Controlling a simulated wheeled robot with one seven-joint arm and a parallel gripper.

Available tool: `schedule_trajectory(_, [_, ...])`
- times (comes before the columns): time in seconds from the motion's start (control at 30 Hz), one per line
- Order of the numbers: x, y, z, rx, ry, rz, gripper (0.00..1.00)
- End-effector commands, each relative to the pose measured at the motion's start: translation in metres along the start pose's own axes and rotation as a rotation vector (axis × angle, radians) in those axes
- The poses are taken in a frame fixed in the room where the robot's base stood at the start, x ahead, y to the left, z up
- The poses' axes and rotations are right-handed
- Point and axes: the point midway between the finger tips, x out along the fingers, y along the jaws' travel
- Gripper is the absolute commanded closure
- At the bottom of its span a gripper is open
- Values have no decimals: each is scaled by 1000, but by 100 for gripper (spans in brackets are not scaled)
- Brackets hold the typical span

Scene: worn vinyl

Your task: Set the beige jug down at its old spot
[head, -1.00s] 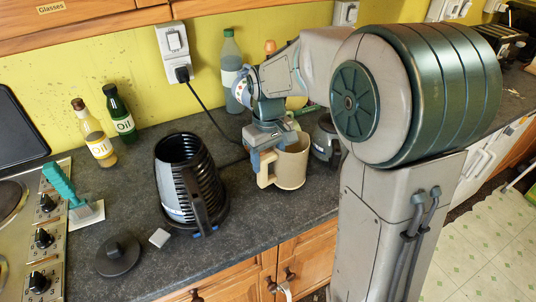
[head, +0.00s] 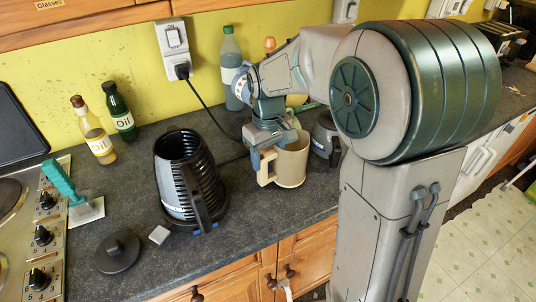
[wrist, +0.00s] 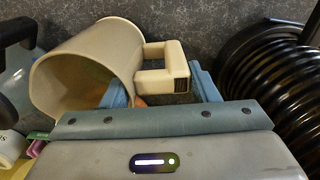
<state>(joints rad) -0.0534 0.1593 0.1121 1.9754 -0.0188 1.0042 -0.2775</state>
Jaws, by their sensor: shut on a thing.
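The beige jug (head: 291,163) is at the right part of the dark worktop in the head view, upright, with its handle toward the left. My gripper (head: 264,152) is above the handle side and shut on the jug. In the wrist view the jug (wrist: 88,65) shows its open mouth at left, and its handle (wrist: 165,68) lies between the blue fingers of my gripper (wrist: 160,92). The jug looks empty. I cannot tell whether its base touches the worktop.
A black ribbed kettle-like vessel (head: 180,175) stands left of the jug, with a round black lid (head: 118,252) in front. A dark appliance (head: 325,138) is close on the jug's right. Oil bottles (head: 93,130) and a tall bottle (head: 232,65) stand at the back. The worktop's front edge is near.

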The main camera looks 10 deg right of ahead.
Motion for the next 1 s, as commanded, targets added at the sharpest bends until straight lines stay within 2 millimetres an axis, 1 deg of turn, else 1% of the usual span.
schedule_trajectory(0.37, [0, 0, 0, 0, 1, 1, 100])
schedule_trajectory(1.0, [7, 0, 0, 0, 1, 1, 100])
